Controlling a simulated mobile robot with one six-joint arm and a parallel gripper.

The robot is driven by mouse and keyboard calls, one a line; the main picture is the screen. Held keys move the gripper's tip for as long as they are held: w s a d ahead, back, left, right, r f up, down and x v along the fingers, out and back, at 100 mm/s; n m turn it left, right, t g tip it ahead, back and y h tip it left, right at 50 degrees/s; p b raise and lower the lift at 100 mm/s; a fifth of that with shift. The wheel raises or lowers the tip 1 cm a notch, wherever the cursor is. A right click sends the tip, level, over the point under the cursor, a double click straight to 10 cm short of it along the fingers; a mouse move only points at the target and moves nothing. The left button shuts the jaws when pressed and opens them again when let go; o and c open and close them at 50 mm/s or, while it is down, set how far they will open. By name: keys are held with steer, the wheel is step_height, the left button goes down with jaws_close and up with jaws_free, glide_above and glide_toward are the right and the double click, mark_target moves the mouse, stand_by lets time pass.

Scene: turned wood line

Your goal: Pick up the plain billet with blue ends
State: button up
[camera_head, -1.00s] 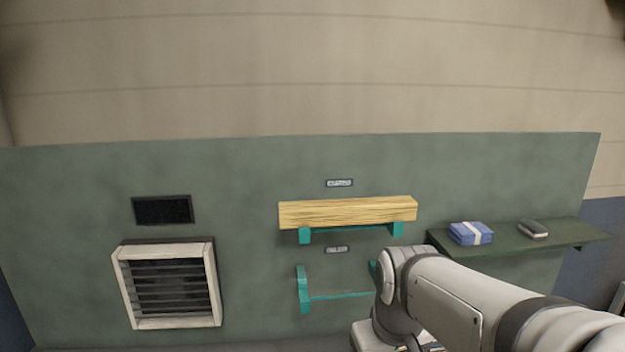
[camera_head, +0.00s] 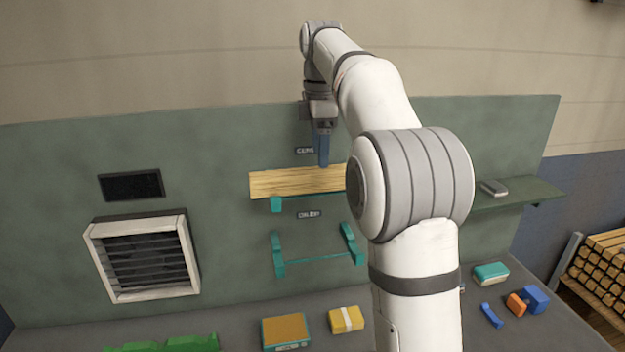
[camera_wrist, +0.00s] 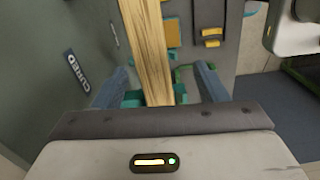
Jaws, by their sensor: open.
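A plain light-wood billet (camera_head: 280,183) lies level on the upper teal wall rack (camera_head: 277,204); my arm hides its right part in the head view. I see no blue on the parts of it that show. My gripper (camera_head: 323,163) points down at the billet from above. In the wrist view the billet (camera_wrist: 148,45) runs between the two spread blue-grey fingers of my gripper (camera_wrist: 162,72), with a gap on each side. The gripper is open and holds nothing.
The lower teal rack (camera_head: 318,260) is empty. A "CURED" label (camera_wrist: 77,70) is on the wall panel beside the billet. A vent (camera_head: 145,257) is at left and a shelf (camera_head: 525,195) at right. Small boxes, including a yellow one (camera_head: 346,319), sit on the bench below.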

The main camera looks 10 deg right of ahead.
mark_target(318, 169)
steer(key=shift+w+r+n, duration=0.15)
steer(key=shift+w+n, duration=0.15)
steer(key=shift+w, duration=0.05)
steer(key=shift+w+f+p, duration=0.15)
steer(key=shift+f+p, duration=0.1)
steer(key=shift+f, duration=1.65)
steer(key=shift+w+f+p, duration=0.15)
steer(key=shift+f+p, duration=0.05)
steer(key=shift+f, duration=1.7)
steer(key=shift+c, duration=0.3)
steer(key=c, duration=1.3)
steer(key=shift+r, duration=0.1)
